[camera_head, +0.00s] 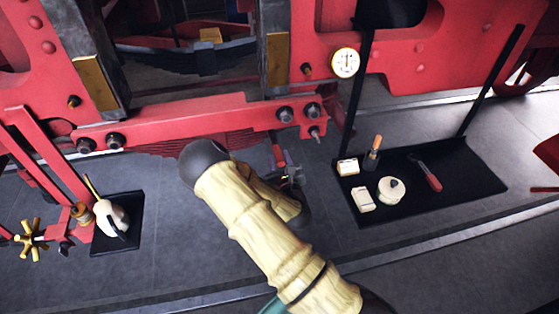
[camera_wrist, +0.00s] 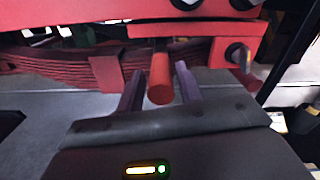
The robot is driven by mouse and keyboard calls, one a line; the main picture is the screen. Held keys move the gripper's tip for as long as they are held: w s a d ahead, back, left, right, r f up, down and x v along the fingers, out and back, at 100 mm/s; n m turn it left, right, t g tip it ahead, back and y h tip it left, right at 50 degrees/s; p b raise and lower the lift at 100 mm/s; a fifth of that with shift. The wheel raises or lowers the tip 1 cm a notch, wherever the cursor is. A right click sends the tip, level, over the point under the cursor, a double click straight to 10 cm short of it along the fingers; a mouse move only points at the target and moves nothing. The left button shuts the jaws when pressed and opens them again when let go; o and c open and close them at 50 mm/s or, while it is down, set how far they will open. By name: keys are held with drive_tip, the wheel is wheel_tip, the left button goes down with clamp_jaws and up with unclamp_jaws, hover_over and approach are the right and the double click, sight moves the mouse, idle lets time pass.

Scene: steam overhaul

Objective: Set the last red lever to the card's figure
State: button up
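A red lever (camera_wrist: 160,82) with a round end hangs below the red beam in the wrist view. In the head view a red lever (camera_head: 278,155) shows below the beam, beside my arm. My gripper (camera_wrist: 160,88) is open, with one dark finger on each side of the lever and a small gap on both sides. In the head view my gripper (camera_head: 288,176) is partly hidden behind my forearm. A white dial gauge (camera_head: 345,62) is on the red frame; its reading is too small to tell. I cannot make out a card with a readable figure.
A black tray (camera_head: 470,200) at the right holds two small pale blocks, a round pale pot (camera_head: 391,189), a wood-handled tool and a red-handled tool (camera_head: 428,176). A pale oil can (camera_head: 112,218) stands on a black mat at the left, near a brass handwheel (camera_head: 31,238).

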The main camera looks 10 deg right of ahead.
drive_tip(key=shift+o, duration=0.7)
drive_tip(key=shift+a+f, duration=0.1)
drive_tip(key=shift+a, duration=0.05)
drive_tip(key=shift+s+d, duration=0.1)
drive_tip(key=shift+d, duration=0.1)
drive_tip(key=shift+s+f, duration=0.1)
drive_tip(key=shift+s, duration=0.4)
drive_tip(key=s+p, duration=0.7)
drive_tip(key=s, duration=0.9)
drive_tip(key=shift+s+p, duration=0.2)
drive_tip(key=shift+p, duration=0.2)
drive_tip(key=shift+d, duration=0.15)
